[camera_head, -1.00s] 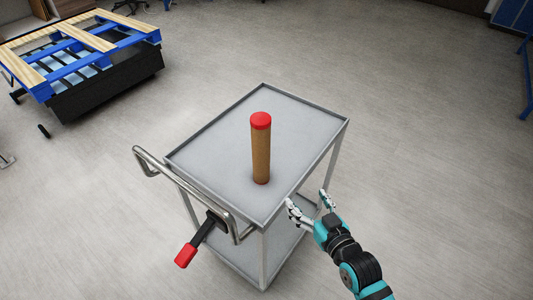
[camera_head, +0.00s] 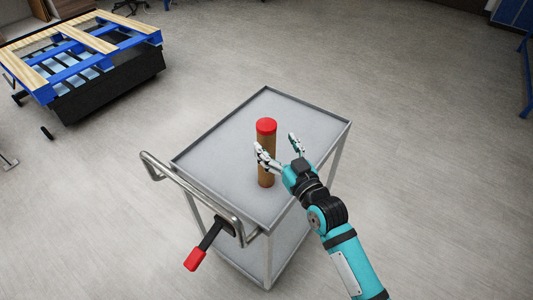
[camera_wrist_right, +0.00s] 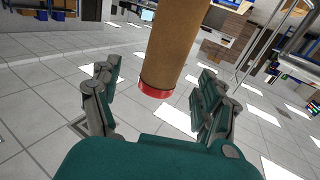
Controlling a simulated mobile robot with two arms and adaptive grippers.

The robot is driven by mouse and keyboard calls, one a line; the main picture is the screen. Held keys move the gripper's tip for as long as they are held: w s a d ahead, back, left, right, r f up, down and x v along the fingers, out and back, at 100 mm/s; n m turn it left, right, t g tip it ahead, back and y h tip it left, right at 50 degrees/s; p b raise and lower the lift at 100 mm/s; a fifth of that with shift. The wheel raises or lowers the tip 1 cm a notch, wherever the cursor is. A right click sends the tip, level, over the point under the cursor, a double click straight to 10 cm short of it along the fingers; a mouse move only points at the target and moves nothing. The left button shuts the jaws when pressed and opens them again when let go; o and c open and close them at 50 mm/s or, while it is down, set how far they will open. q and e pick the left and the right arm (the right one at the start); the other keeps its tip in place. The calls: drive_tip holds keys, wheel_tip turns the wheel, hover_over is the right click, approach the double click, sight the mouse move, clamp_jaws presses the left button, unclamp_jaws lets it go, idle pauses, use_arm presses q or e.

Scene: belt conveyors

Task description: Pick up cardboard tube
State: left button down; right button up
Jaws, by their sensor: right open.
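A brown cardboard tube (camera_head: 266,177) with a red cap stands upright on the grey top shelf of a cart (camera_head: 219,148). My right gripper (camera_head: 277,146) is open beside the tube's upper half, over the cart top. In the head view one finger overlaps the front of the tube and the other is to its right. In the right wrist view the tube (camera_wrist_right: 174,45) shows between the spread fingers of the gripper (camera_wrist_right: 157,95), with its red-capped end toward the palm. Whether a finger touches it is unclear. My left gripper is not in view.
The cart top has a low raised rim and is otherwise bare. A metal handle (camera_head: 190,200) and a lever with a red grip (camera_head: 194,260) are at its left front. A blue and wood pallet (camera_head: 85,50) stands at the back left.

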drive_tip(key=shift+f+p+x, duration=0.1)
drive_tip(key=shift+p+x, duration=0.3)
drive_tip(key=shift+x, duration=1)
drive_tip(key=shift+f+p+x, duration=0.15)
drive_tip(key=shift+p+x, duration=0.2)
drive_tip(key=shift+x, duration=1)
drive_tip(key=shift+s+a, duration=0.1)
drive_tip(key=shift+a, duration=0.05)
drive_tip(key=shift+c, duration=0.2)
clamp_jaws()
